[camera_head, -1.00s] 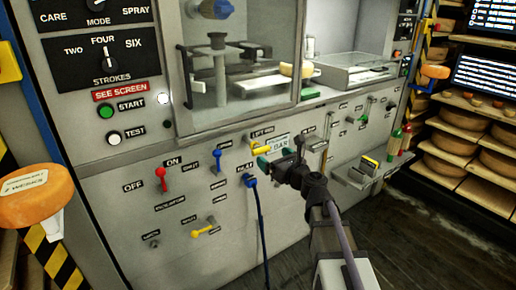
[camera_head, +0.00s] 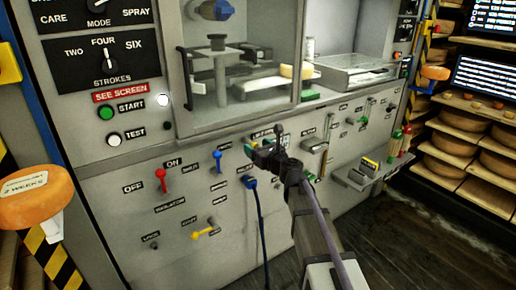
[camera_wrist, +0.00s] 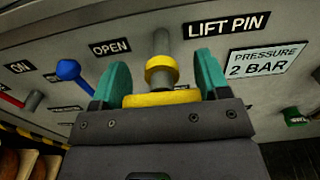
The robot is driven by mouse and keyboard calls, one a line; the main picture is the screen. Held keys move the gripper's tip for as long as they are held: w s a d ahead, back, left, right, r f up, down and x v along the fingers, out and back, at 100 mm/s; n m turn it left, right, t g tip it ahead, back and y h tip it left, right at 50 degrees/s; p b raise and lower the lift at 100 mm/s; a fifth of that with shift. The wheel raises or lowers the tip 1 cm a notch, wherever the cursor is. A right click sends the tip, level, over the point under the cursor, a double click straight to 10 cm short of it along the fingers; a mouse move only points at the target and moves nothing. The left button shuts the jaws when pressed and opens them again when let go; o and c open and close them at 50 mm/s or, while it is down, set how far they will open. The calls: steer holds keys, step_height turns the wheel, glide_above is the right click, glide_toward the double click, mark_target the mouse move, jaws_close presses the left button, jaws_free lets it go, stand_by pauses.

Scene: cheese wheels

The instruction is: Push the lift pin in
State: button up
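The lift pin (camera_wrist: 161,72) shows in the wrist view as a grey rod with a yellow collar, sticking out of the grey panel under a LIFT PIN label (camera_wrist: 229,24). My gripper (camera_wrist: 164,80) has two green fingers, spread apart, one on each side of the pin with gaps visible. A yellow part (camera_wrist: 161,97) shows below the collar, at the gripper's body. I cannot tell whether the gripper touches the pin. In the head view my gripper (camera_head: 265,154) is at the panel and hides the pin.
A blue lever (camera_head: 217,160), a red lever (camera_head: 161,180) and a yellow lever (camera_head: 204,232) sit to the left. A blue plug with a cable (camera_head: 251,184) hangs just below my gripper. A PRESSURE 2 BAR plate (camera_wrist: 267,61) is right of the pin.

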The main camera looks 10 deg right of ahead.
mark_target(248, 140)
steer(key=c, duration=0.8)
steer(key=x, duration=0.6)
steer(key=shift+w, duration=0.25)
steer(key=o, duration=1.3)
steer(key=shift+a, duration=0.1)
steer(key=shift+s, duration=0.15)
steer(key=v, duration=1)
steer(key=shift+s, duration=0.25)
